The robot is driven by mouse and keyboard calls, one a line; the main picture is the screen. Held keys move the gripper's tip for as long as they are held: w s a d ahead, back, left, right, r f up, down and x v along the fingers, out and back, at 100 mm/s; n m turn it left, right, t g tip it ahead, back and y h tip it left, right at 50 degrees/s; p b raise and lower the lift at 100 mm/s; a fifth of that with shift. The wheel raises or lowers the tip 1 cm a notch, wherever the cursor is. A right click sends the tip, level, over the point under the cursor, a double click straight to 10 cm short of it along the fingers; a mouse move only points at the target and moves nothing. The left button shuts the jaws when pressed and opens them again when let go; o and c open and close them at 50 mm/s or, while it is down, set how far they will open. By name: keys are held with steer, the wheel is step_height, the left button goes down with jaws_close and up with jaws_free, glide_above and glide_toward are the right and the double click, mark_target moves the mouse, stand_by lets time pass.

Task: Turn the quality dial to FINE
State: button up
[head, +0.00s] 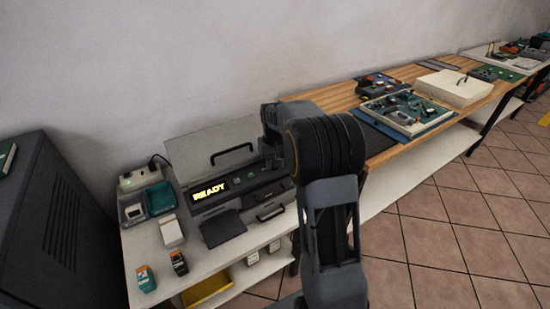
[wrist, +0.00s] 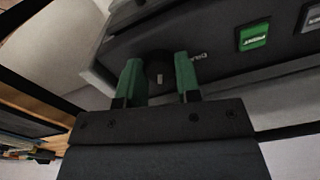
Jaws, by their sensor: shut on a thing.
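In the wrist view, my gripper (wrist: 160,80) has its two green fingers on either side of a round black dial (wrist: 158,67) and is shut on it. A short pale mark shows on the dial. The dial sits on the dark front panel of a machine (wrist: 215,50). Lettering beside it is partly hidden by a finger, and I cannot read a setting. In the head view, the grey machine (head: 232,212) has a lit display (head: 209,191) reading READY. There, my arm blocks the dial and my gripper from sight.
A green button (wrist: 253,36) and a grey button (wrist: 312,18) are on the same panel. In the head view, a charger (head: 140,178), a white box (head: 171,232) and small handheld devices (head: 146,279) share the white table. A wooden bench (head: 340,98) with circuit boards extends right.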

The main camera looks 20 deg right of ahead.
steer(key=m+p, duration=0.2)
steer(key=m, duration=0.4)
steer(key=shift+p, duration=0.3)
steer(key=shift+m, duration=0.4)
steer(key=o, duration=0.9)
steer(key=shift+r, duration=0.1)
step_height(320, 180, up, 14)
steer(key=shift+f+p, duration=0.15)
steer(key=shift+p, duration=0.75)
